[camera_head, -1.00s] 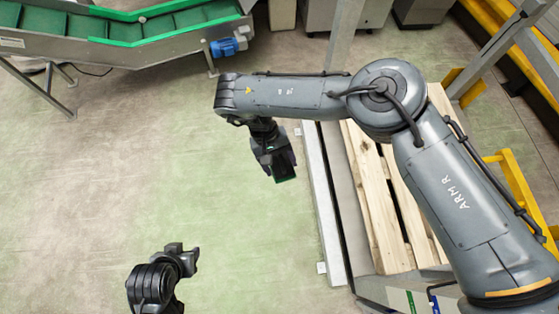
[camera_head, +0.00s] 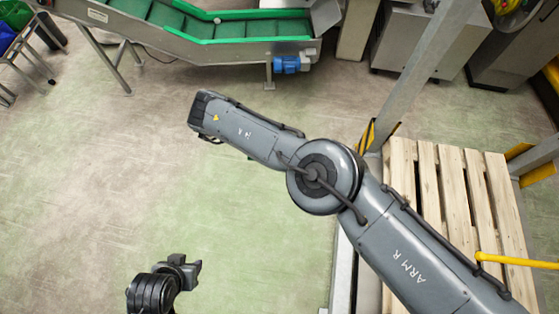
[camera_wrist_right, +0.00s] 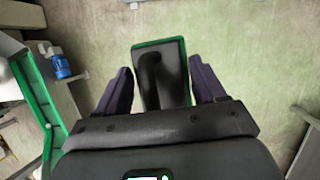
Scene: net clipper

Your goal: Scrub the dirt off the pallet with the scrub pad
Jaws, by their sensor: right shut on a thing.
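The scrub pad (camera_wrist_right: 176,75) is a dark block with a green rim and a black handle in the right wrist view. My right gripper (camera_wrist_right: 160,88) is shut on its handle, a finger on either side, with floor beyond. In the head view, the right gripper and pad are hidden below my right arm. The wooden pallet (camera_head: 453,190) lies at the right of the head view, partly covered by that arm. I cannot make out dirt on its visible slats. My left gripper (camera_head: 186,268) is at the lower left, over the floor; its jaw opening cannot be made out.
A green conveyor (camera_head: 190,30) with a blue motor (camera_head: 291,64) runs along the back. A metal post (camera_head: 425,70) stands behind the pallet, and a yellow bar (camera_head: 515,261) crosses its right side. Grey cabinets (camera_head: 420,45) stand at the back right. The middle floor is clear.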

